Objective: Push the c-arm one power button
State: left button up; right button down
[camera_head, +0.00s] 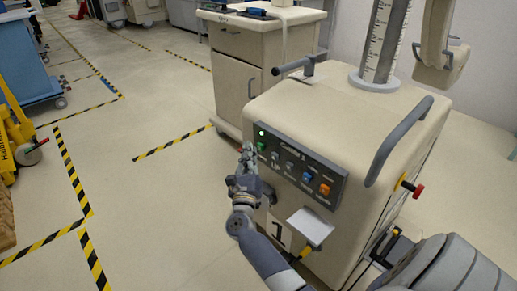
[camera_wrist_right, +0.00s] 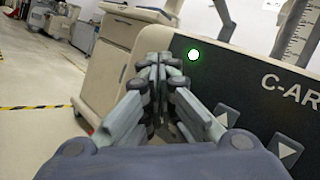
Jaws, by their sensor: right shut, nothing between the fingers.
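The c-arm one (camera_head: 345,120) is a beige cart with a large "1" on its front and a dark control panel (camera_head: 335,196) on its sloped face. A green button (camera_head: 261,146) sits at the panel's left end, below a lit green-white light (camera_head: 262,131). The light also shows in the right wrist view (camera_wrist_right: 194,54). My right gripper (camera_head: 246,148) is shut and empty, its fingertips close to the panel's left end by the green button. I cannot tell whether they touch. In the wrist view the fingers hide that part of the panel. My left gripper is out of view.
Other panel buttons include an orange one (camera_head: 324,190) at the right end. A beige cabinet (camera_head: 238,80) stands behind. A blue cart (camera_head: 22,62) and a yellow pallet jack (camera_head: 12,135) are at left. The striped floor on the left has free room.

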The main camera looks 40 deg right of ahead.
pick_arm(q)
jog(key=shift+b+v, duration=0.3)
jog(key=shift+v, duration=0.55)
pick_arm(e)
jog(key=a, duration=0.6)
jog(key=shift+s, duration=0.25)
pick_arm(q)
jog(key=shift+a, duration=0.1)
